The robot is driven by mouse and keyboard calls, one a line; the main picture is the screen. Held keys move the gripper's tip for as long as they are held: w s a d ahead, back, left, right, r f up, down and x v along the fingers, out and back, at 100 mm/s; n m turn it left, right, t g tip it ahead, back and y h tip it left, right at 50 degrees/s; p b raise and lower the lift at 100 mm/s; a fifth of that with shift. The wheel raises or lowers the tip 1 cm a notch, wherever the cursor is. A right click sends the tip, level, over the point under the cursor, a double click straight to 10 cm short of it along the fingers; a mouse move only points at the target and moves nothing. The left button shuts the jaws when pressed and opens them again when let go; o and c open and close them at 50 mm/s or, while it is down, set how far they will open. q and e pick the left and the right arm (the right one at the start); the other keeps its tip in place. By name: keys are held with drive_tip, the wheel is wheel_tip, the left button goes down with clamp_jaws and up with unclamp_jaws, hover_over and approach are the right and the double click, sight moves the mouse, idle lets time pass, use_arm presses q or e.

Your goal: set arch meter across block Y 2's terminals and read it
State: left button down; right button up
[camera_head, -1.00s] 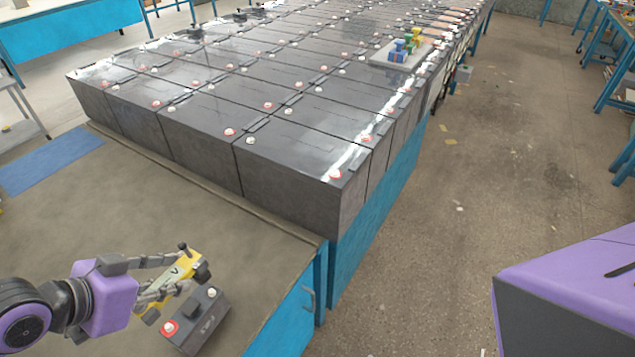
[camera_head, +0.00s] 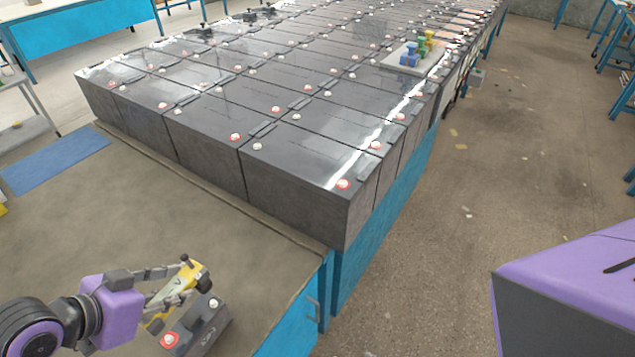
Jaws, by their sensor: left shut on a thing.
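My left gripper (camera_head: 178,293) is shut on the yellow arch meter (camera_head: 204,274), whose dark ends stick out beyond the fingers. The fingers hide much of the meter, and I cannot read its face. Just below and right of it, a dark grey block (camera_head: 205,333) sits on the near bench, with a red-ringed terminal (camera_head: 170,339) and a white terminal (camera_head: 213,303). Marks on the block are too small to read surely. The meter overlaps the block's far-left side in the picture; I cannot tell whether it touches the terminals. My right gripper is out of view.
Rows of grey battery blocks (camera_head: 300,165) fill the blue-sided bench ahead. A tray (camera_head: 385,58) with coloured pieces lies on them. A blue mat (camera_head: 55,160) lies on the near bench top (camera_head: 130,200), which has clear room. Open floor (camera_head: 460,230) is at right.

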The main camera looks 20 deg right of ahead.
use_arm(q)
wheel_tip(320, 180, down, 2)
drive_tip(key=shift+s, duration=0.1)
drive_tip(key=shift+f+b, duration=0.9)
drive_tip(key=shift+f, duration=1)
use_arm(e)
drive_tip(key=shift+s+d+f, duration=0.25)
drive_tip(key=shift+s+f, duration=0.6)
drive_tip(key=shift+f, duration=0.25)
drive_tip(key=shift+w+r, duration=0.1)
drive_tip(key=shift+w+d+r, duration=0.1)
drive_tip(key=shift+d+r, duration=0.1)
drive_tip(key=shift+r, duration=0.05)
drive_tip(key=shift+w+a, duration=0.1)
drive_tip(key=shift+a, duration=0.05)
use_arm(q)
drive_tip(key=shift+p, duration=0.3)
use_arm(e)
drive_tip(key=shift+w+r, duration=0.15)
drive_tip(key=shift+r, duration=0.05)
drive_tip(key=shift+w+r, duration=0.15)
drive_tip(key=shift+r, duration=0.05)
